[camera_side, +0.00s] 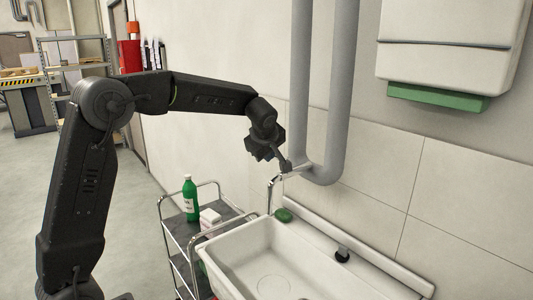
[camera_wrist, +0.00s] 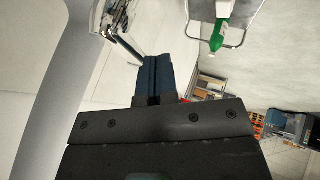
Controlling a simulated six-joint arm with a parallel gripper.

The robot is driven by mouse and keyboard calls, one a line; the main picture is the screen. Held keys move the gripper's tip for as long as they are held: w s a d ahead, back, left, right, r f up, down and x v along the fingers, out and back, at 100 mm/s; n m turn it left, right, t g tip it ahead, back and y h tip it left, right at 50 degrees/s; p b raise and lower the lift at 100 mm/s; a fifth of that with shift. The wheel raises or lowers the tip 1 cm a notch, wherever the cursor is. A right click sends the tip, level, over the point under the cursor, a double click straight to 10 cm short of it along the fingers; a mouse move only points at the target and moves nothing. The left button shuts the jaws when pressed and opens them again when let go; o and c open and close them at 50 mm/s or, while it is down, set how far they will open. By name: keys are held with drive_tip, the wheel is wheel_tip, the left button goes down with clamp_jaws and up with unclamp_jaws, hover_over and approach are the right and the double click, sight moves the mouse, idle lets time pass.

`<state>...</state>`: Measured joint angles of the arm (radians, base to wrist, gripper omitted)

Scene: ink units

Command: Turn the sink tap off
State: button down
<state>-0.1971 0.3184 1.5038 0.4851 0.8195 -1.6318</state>
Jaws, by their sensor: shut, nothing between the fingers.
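The chrome sink tap (camera_side: 270,195) stands at the back left corner of the white sink (camera_side: 232,246) in the side view. My gripper (camera_side: 287,166) is just above the tap, its fingers pointing down toward the top of it. I cannot tell whether they touch it. The gripper is shut and empty; its two dark fingers lie together in the wrist view (camera_wrist: 150,60). Shiny metal, seemingly the tap (camera_wrist: 121,15), shows up and left of the fingertips there. The tap's handle and any running water are not clear.
Left of the sink stands a metal trolley (camera_side: 178,238) with a green bottle (camera_side: 190,198) and a white box (camera_side: 210,218). A thick grey pipe (camera_side: 339,110) runs down the wall close behind my gripper.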

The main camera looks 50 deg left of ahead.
drive_tip(key=s+d+r, duration=0.4)
drive_tip(key=s+r, duration=0.4)
drive_tip(key=shift+s, duration=0.4)
drive_tip(key=s+d+f+m+h, duration=0.1)
drive_tip(key=s+d+f+m, duration=0.2)
drive_tip(key=s+m, duration=0.3)
drive_tip(key=s+d+f+m+h, duration=0.2)
drive_tip(key=s+d+m, duration=0.3)
drive_tip(key=s, duration=0.3)
drive_tip(key=s+d+f+m+h, duration=0.2)
drive_tip(key=s+d+f+m, duration=0.2)
drive_tip(key=s+m, duration=0.3)
drive_tip(key=shift+s+d, duration=0.35)
drive_tip(key=shift+s, duration=0.15)
